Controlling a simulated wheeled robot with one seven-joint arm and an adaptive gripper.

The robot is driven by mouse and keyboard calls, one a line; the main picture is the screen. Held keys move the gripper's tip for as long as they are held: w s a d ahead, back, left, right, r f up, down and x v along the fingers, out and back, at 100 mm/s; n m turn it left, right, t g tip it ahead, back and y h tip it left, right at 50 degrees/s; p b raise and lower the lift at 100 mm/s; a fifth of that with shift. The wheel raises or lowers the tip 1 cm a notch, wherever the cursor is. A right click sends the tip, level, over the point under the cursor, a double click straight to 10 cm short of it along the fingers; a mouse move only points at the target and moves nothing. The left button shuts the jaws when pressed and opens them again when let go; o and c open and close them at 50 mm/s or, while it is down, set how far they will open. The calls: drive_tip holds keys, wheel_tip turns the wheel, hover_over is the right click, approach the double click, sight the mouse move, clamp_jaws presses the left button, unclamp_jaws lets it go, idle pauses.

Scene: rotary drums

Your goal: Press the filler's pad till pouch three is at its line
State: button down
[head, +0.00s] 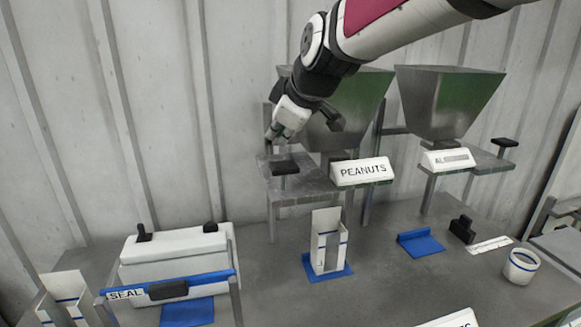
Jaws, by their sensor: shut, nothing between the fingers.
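The peanuts filler (352,105) is a grey metal hopper behind a white "PEANUTS" sign (361,171). Its black pad (285,167) sits on a grey shelf at the left of the hopper. My gripper (271,136) is shut and empty, pointing down above the back left of the pad; it looks apart from it. A white pouch (329,243) with a blue line stands upright on a blue mat below the sign. Its contents cannot be made out. Another white pouch (63,299) with a blue line is at the lower left. No pouch shows a readable number.
A second hopper (450,98) with a partly blurred "AL" sign and its own black pad (504,142) stands right. A "SEAL" machine (175,250) is at left. An empty blue mat (420,243), a black block (462,229) and a white cup (521,266) are on the table.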

sight(279, 165)
drive_tip(key=shift+f+b, duration=0.7)
drive_tip(key=shift+f, duration=0.65)
drive_tip(key=shift+f, duration=0.1)
idle(0.4)
drive_tip(key=shift+f+b, duration=0.35)
drive_tip(key=shift+f+b, duration=1.05)
drive_tip(key=shift+f, duration=0.65)
idle(1.6)
drive_tip(key=shift+r, duration=0.2)
drive_tip(key=shift+r+p, duration=0.6)
drive_tip(key=shift+r, duration=1.35)
drive_tip(key=shift+r+p, duration=0.8)
drive_tip(key=shift+r, duration=1.7)
